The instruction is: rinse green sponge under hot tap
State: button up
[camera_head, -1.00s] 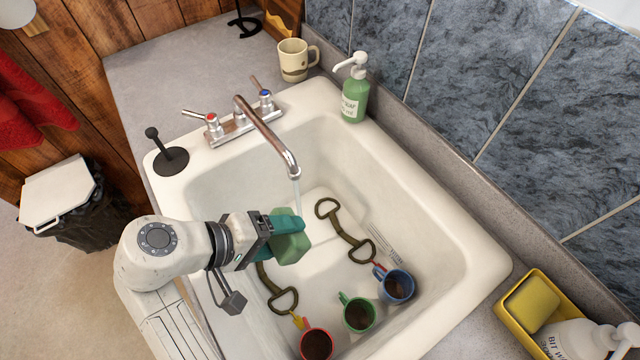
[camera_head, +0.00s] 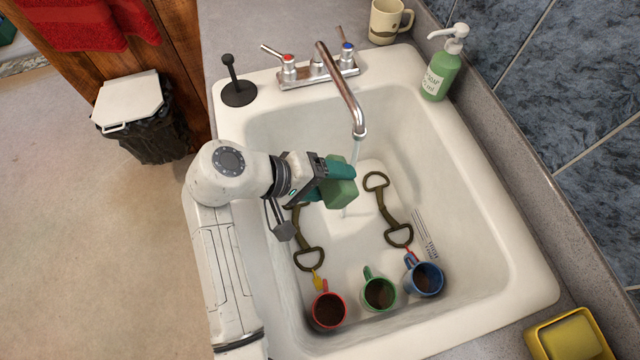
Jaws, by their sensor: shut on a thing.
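My gripper (camera_head: 340,173) is shut on the green sponge (camera_head: 342,194), over the left part of the white sink (camera_head: 480,190). Its fingers cover part of the sponge. The chrome tap (camera_head: 343,90) curves out over the basin, and a thin stream of water (camera_head: 355,152) falls from its spout. The stream comes down at the sponge's right end; I cannot tell whether it strikes the sponge or passes just behind it. The red-marked tap handle (camera_head: 288,66) is on the left and the blue-marked handle (camera_head: 347,52) on the right.
In the basin lie two bridle bits (camera_head: 387,210) (camera_head: 306,250) and three mugs, red (camera_head: 328,310), green (camera_head: 379,293) and blue (camera_head: 425,278). A soap bottle (camera_head: 441,70) and black plunger-like stopper (camera_head: 238,92) stand on the rim. A yellow caddy (camera_head: 568,338) is at lower right.

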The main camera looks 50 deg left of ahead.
aim_at(345, 156)
jog(key=w+a+b, duration=0.1)
jog(key=w+b, duration=0.2)
jog(key=w, duration=0.3)
jog(key=shift+a, duration=0.35)
jog(key=shift+s+d+p, duration=0.2)
jog(key=shift+d+p, duration=0.2)
dwell(0.3)
jog(key=shift+s+d+p, duration=0.15)
jog(key=shift+d+p, duration=0.15)
jog(key=shift+d, duration=0.15)
jog(key=shift+w+a+b, duration=0.2)
jog(key=shift+a+b, duration=0.1)
jog(key=shift+a, duration=0.2)
dwell(0.3)
jog(key=shift+w+a, duration=0.1)
jog(key=shift+a, duration=0.25)
jog(key=shift+w+a+b, duration=0.15)
jog(key=shift+a+b, duration=0.15)
jog(key=shift+b, duration=0.1)
jog(key=shift+w+a, duration=0.1)
jog(key=shift+a, duration=0.2)
jog(key=shift+w+a+b, duration=0.1)
jog(key=shift+a+b, duration=0.15)
jog(key=shift+b, duration=0.1)
